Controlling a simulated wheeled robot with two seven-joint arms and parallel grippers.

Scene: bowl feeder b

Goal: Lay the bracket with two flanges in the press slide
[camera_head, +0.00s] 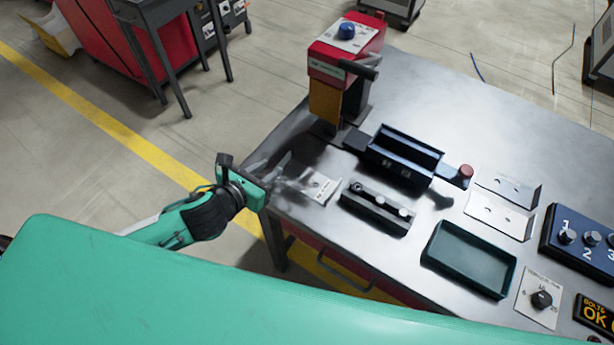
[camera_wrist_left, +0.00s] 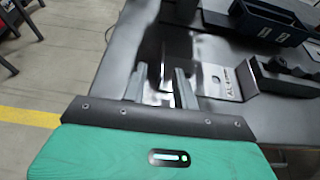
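A bent metal bracket (camera_head: 322,186) with a printed label and a hole lies at the table's left edge. In the left wrist view the bracket (camera_wrist_left: 222,82) is just right of the fingers; a raised flange shows at its right side, and its left part is unclear. My left gripper (camera_head: 284,172) is beside it; in its wrist view the fingers (camera_wrist_left: 162,84) stand apart, with a bright thin strip between them that I cannot identify. The press (camera_head: 328,70) is red with a blue knob. Its slide (camera_head: 452,176) ends in a red knob. My right gripper is not in view.
A dark blue bin (camera_head: 424,162) stands by the slide. A black block with round pegs (camera_head: 376,208) lies right of the bracket. Two more metal brackets (camera_head: 490,210) lie at the right, with a green tray (camera_head: 466,260) in front. Control boxes line the right edge.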

